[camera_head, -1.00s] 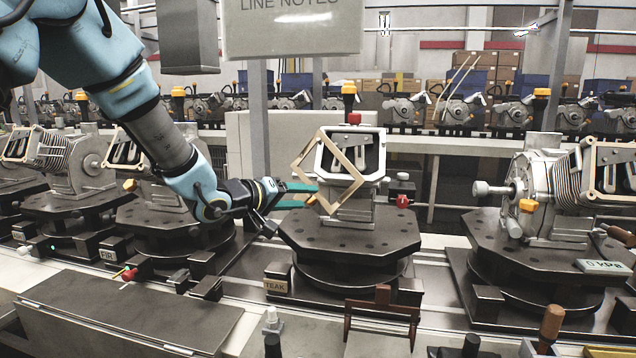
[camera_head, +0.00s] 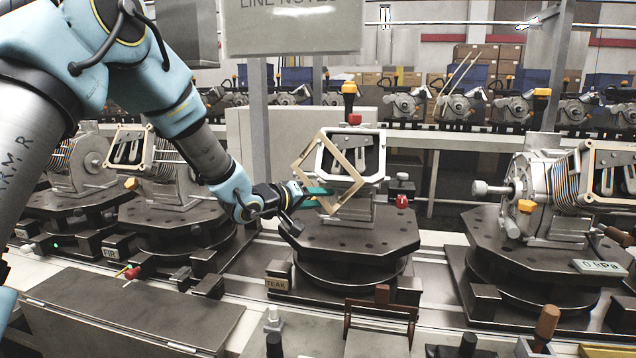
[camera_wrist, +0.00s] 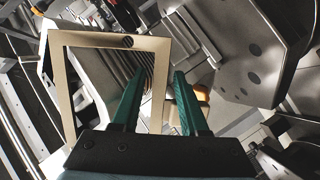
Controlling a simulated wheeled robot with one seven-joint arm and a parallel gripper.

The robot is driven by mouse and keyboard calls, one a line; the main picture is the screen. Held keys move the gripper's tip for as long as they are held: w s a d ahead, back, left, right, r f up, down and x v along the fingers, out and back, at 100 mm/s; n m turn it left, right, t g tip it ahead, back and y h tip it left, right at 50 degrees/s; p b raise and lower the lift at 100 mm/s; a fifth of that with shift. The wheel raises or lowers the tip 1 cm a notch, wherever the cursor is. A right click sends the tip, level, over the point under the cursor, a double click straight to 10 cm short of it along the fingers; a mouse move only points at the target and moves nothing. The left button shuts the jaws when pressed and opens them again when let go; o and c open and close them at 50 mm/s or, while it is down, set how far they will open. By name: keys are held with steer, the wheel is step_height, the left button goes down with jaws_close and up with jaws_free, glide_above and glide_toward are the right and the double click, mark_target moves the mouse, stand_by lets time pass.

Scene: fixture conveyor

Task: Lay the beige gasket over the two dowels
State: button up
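The beige gasket (camera_head: 302,184), a thin open rectangular frame, is tilted like a diamond in front of the middle housing (camera_head: 376,182). My gripper (camera_head: 318,196) reaches in from the left, its teal fingers at the gasket's lower left side. In the wrist view, one side bar of the gasket (camera_wrist: 111,39) runs between my two fingers (camera_wrist: 160,88), which hold it off the turntable. I cannot tell whether the gasket touches the housing. A dark round spot shows on its far bar. The two dowels cannot be made out.
The housing stands on a dark turntable (camera_head: 400,236) labelled TEAK. An orange-topped knob (camera_head: 348,90) rises behind it, and a red knob (camera_head: 402,201) is to its right. Neighbouring housings stand left and right (camera_head: 545,190). A dark bracket (camera_head: 381,312) and upright handles are in front.

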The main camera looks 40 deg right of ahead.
jaws_close()
stand_by(0.5)
